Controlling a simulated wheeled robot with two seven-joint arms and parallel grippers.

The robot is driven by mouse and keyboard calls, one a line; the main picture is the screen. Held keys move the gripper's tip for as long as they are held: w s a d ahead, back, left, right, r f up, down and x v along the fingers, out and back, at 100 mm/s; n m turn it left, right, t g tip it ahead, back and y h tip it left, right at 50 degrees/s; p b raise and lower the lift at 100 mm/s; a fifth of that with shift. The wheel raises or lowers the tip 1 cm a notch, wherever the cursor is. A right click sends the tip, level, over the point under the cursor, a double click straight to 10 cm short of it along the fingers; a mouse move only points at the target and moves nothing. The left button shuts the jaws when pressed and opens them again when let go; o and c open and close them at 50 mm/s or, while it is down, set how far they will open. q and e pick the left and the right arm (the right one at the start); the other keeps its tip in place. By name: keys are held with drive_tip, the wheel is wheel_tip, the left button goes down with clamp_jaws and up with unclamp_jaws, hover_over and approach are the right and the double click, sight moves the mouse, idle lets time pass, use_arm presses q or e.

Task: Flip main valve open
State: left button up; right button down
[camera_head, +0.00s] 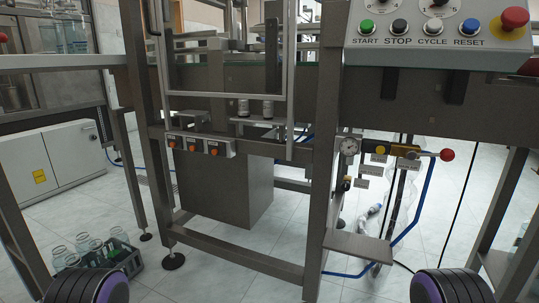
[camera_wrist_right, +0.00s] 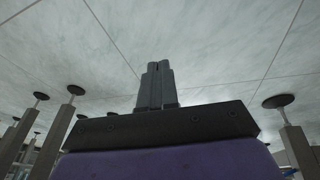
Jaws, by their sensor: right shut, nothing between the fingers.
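The main valve (camera_head: 405,150) is a yellow body on the pipe assembly at the right of the frame in the head view. Its lever ends in a red ball (camera_head: 447,155) and points right, roughly level. A round pressure gauge (camera_head: 349,147) sits to its left. My right gripper (camera_wrist_right: 158,66) shows in the wrist view with its fingers together and empty, against the tiled floor and apart from the valve. The valve does not show in the wrist view. My left gripper is not in view.
A control panel (camera_head: 437,56) with START, STOP, CYCLE and RESET buttons and a red emergency knob (camera_head: 515,17) is above the valve. A small metal shelf (camera_head: 358,247) juts out below. A blue hose (camera_head: 424,205) hangs right of it. A crate of jars (camera_head: 130,262) stands on the floor at left.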

use_arm(q)
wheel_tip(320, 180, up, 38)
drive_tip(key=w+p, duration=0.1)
drive_tip(key=p, duration=3.6)
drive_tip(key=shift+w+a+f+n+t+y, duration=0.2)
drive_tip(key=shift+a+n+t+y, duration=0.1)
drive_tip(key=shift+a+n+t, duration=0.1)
use_arm(e)
wheel_tip(320, 180, up, 38)
drive_tip(key=w+t, duration=0.1)
drive_tip(key=shift+w+d+f+m+h, duration=0.2)
drive_tip(key=shift+w+d+m+h, duration=0.05)
drive_tip(key=shift+w+m+h, duration=0.15)
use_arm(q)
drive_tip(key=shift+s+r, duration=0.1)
